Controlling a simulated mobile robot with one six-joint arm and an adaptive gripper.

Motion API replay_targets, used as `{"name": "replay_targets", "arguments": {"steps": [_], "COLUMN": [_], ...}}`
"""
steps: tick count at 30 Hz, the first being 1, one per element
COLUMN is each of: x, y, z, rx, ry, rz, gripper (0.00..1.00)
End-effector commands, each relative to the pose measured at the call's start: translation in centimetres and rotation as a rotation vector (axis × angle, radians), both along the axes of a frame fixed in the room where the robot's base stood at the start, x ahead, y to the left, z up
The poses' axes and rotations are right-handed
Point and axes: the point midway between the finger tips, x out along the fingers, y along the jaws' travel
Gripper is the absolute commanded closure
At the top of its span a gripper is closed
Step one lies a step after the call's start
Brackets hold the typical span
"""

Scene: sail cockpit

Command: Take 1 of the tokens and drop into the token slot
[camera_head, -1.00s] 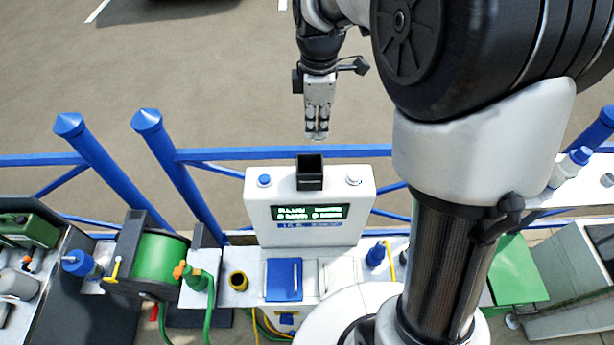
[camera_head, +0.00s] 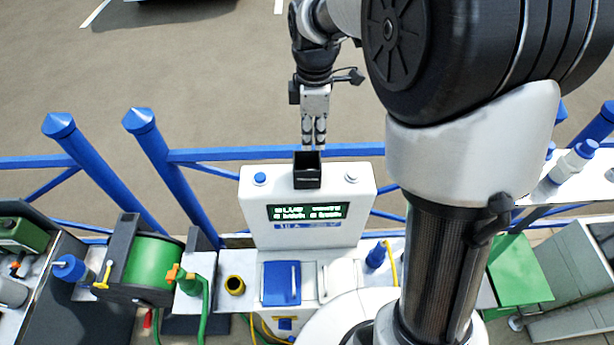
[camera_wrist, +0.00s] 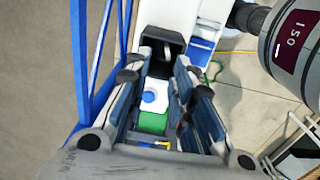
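A black open-topped box (camera_head: 307,176), apparently the token slot, stands on top of the white machine (camera_head: 262,218). It also shows in the wrist view as a dark opening (camera_wrist: 160,44). My gripper (camera_head: 313,148) points down at the box, with its fingertips just above or behind the rim; I cannot tell whether they touch it. In the wrist view, my gripper's fingers (camera_wrist: 167,75) are spread, with a clear gap and nothing seen held between them. I cannot make out any token in either view.
The machine has a lit text display (camera_head: 308,212) and a blue button (camera_head: 260,179). A blue railing (camera_head: 200,155) runs behind. Open ground lies beyond.

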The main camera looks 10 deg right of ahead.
Motion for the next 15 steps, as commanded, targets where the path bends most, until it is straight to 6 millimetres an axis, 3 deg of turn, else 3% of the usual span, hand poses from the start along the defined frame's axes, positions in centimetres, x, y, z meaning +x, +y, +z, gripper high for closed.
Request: {"name": "replay_targets", "arguments": {"steps": [11, 15], "x": [0.0, 0.1], "y": [0.0, 0.0], "z": [0.1, 1.2], "rx": [0.0, 0.0], "ry": [0.0, -0.004], "rz": [0.0, 0.0], "gripper": [0.71, 0.71]}}
